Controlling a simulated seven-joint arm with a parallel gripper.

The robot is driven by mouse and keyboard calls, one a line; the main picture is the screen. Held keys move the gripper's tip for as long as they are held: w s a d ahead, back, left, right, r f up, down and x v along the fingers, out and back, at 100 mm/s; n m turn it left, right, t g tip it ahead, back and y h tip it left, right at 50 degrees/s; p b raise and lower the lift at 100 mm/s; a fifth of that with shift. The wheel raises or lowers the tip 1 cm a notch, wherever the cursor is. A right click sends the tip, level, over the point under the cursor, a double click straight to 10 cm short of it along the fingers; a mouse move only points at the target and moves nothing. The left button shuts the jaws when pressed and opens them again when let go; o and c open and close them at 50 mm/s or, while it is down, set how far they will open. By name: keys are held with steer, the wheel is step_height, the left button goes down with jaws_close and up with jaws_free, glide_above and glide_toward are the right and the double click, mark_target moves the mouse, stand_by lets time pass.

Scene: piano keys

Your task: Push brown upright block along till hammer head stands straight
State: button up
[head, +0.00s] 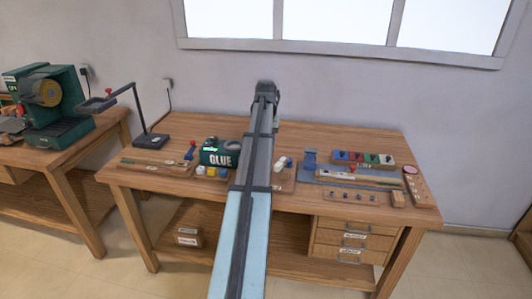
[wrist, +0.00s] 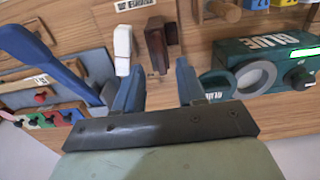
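A dark brown upright block (wrist: 157,45) stands on the bench in the wrist view, beyond and roughly between my fingertips. A white upright piece (wrist: 122,48), possibly the hammer head, is just left of it; I cannot tell for sure that it is the hammer head or how far it leans. My gripper (wrist: 160,68) is open, with two blue fingers apart and nothing clearly held between them. I cannot tell whether a fingertip touches the block. In the head view my arm hides the brown block; a white piece (head: 281,163) shows just right of the arm.
A green glue machine (wrist: 262,65) stands right of the gripper in the wrist view, and left of my arm in the head view (head: 220,153). A blue lever tool (wrist: 45,60) stands close on the left.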

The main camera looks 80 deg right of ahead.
steer(key=shift+f, duration=2.25)
jaws_close()
